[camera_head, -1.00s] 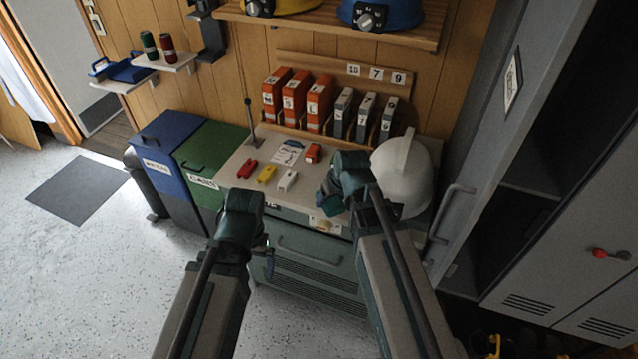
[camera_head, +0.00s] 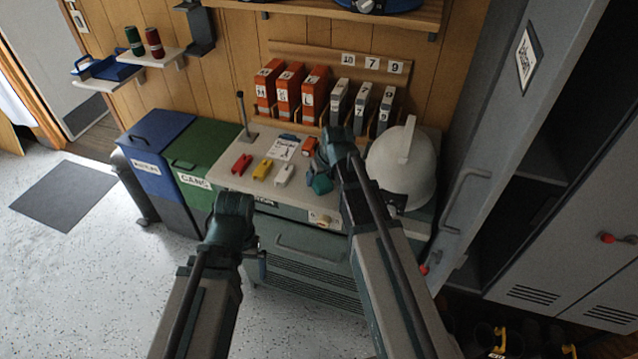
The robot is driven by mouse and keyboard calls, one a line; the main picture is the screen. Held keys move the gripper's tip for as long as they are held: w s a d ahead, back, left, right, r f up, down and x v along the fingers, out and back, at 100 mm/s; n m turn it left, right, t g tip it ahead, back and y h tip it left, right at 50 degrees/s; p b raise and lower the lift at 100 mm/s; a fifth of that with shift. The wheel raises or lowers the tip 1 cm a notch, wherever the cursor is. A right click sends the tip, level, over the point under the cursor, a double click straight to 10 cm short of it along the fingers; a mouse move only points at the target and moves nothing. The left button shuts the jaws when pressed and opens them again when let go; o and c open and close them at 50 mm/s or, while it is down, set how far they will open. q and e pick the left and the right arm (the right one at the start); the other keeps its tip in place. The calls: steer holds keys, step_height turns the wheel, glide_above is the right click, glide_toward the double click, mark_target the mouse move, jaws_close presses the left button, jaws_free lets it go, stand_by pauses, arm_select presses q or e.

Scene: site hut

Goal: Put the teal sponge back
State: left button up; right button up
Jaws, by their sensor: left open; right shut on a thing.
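The teal sponge (camera_head: 321,185) shows as a small teal block at my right gripper (camera_head: 317,173), over the front right part of the grey bench top (camera_head: 233,178). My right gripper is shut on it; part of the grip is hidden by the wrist. I cannot tell whether the sponge touches the bench top. My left gripper (camera_head: 256,250) is open and empty, low in front of the bench drawers.
Red (camera_head: 242,164), yellow (camera_head: 263,170) and white (camera_head: 284,175) small blocks and an orange one (camera_head: 309,146) lie on the bench. A white helmet (camera_head: 402,165) stands at right. Orange (camera_head: 290,90) and grey (camera_head: 362,105) binders stand behind. A blue bin (camera_head: 160,135) and a green bin (camera_head: 206,150) adjoin at left.

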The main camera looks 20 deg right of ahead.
steer(key=shift+f, duration=0.2)
steer(key=o, duration=0.7)
steer(key=shift+f, duration=0.1)
steer(key=o, duration=0.5)
steer(key=shift+c, duration=0.2)
steer(key=shift+r, duration=0.2)
steer(key=p+v, duration=1.1)
steer(key=v, duration=0.1)
steer(key=shift+w, duration=0.1)
